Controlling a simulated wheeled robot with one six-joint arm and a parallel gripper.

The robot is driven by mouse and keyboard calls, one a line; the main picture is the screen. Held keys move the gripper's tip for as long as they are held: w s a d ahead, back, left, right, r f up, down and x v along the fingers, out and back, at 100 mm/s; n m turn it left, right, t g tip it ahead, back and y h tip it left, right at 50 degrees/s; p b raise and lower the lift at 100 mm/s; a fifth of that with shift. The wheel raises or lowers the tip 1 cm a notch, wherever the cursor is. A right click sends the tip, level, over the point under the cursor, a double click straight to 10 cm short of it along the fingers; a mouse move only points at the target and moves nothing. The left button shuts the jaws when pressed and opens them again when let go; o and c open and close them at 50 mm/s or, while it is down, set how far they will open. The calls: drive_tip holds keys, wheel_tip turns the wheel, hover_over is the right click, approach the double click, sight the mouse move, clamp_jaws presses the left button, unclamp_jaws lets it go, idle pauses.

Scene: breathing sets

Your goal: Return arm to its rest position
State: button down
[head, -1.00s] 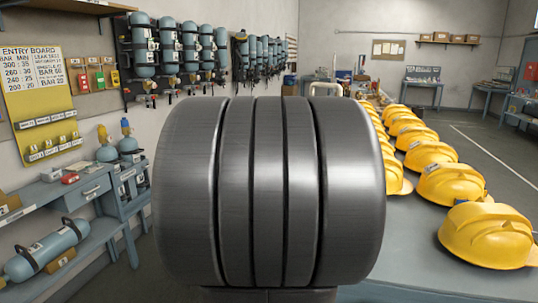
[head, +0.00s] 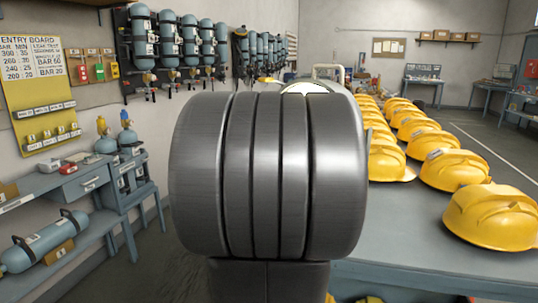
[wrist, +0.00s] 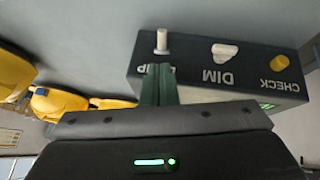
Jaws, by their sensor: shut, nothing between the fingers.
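My gripper (wrist: 159,88) shows in the wrist view as two dark green fingers, shut together with nothing between them. They stick out past the grey edge of my wrist. Just beyond them, in the picture, is a dark box with white and yellow controls (wrist: 215,72), marked DIM and CHECK. A finger overlaps another label on it. I cannot tell if the fingers touch the box. In the head view, the thick grey ribbed joint of my arm fills the middle and hides what is behind it; my gripper does not show there.
Yellow helmets (head: 492,215) stand in rows on the grey bench (head: 420,250) at right. A side bench (head: 75,185) with cylinders is at left. Blue cylinders (head: 145,40) hang on the wall beside a yellow entry board (head: 38,95). Floor shows between the benches.

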drive_tip(key=shift+s+f+t+h+b, duration=0.4)
drive_tip(key=shift+t+b, duration=0.3)
drive_tip(key=shift+b, duration=1.85)
drive_tip(key=t+b, duration=0.1)
drive_tip(key=b, duration=0.3)
drive_tip(key=shift+s+a+f, duration=0.15)
drive_tip(key=shift+s+a, duration=0.05)
